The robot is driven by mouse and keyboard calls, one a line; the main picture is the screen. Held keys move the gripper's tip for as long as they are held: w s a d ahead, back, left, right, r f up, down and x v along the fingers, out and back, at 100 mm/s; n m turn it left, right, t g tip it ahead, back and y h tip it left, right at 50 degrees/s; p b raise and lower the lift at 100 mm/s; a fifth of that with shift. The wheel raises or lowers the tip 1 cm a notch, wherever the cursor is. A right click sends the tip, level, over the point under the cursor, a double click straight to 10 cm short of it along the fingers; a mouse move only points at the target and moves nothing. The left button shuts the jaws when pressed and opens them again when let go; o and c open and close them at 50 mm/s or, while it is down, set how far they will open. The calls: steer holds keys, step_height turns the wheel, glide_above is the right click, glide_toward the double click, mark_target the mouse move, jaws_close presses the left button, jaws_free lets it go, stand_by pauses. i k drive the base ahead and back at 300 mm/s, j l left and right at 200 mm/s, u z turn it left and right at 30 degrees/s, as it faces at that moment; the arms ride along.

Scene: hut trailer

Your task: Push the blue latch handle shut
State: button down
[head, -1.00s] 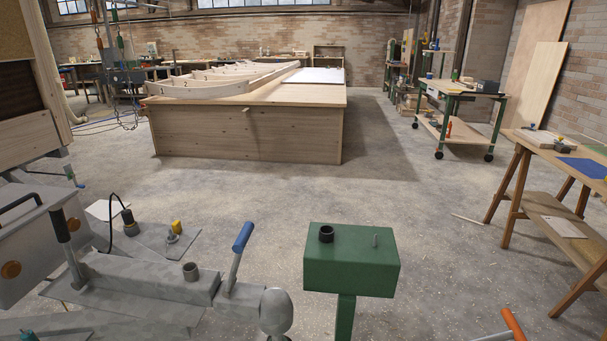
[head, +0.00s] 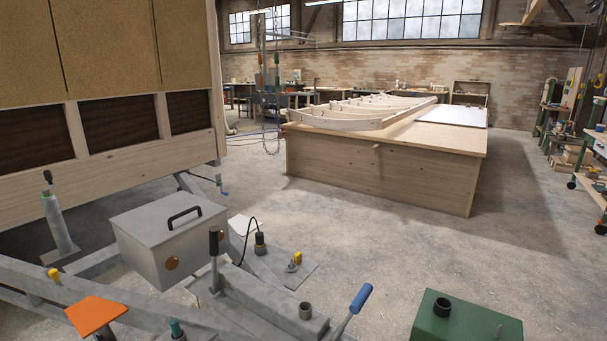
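The blue latch handle (head: 361,299) is a blue grip on a grey lever at the front end of the grey trailer coupling (head: 270,306), low in the head view. The lever stands up at a slant, leaning right at the top. Its lower end is cut off by the bottom edge of the picture. A second lever with a black grip (head: 214,241) stands upright farther back on the coupling. My gripper does not show in the head view.
A green box (head: 466,318) stands right of the latch handle. A grey lidded case (head: 168,236) and an orange plate (head: 96,313) are at the left, below the wooden hut wall (head: 150,162). A large wooden workbench (head: 380,168) stands behind. The concrete floor between is mostly clear.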

mark_target(357, 305)
steer(key=i+j+z, duration=0.1)
steer(key=i+j, duration=0.15)
steer(key=j, duration=0.15)
steer(key=i+j, duration=0.25)
steer(key=j, duration=0.2)
steer(key=i+j+z, duration=0.15)
steer(key=j, duration=0.25)
steer(key=i+j+z, duration=0.1)
steer(key=i+j, duration=0.2)
steer(key=j, duration=0.2)
steer(key=i+j, duration=0.2)
steer(key=j, duration=0.25)
steer(key=i+j+z, duration=0.15)
steer(key=j, duration=0.35)
steer(key=i+j+z, duration=0.1)
steer(key=i+j, duration=0.15)
steer(key=j, duration=0.25)
steer(key=i+j+z, duration=0.1)
steer(key=j, duration=0.4)
steer(key=i, duration=0.05)
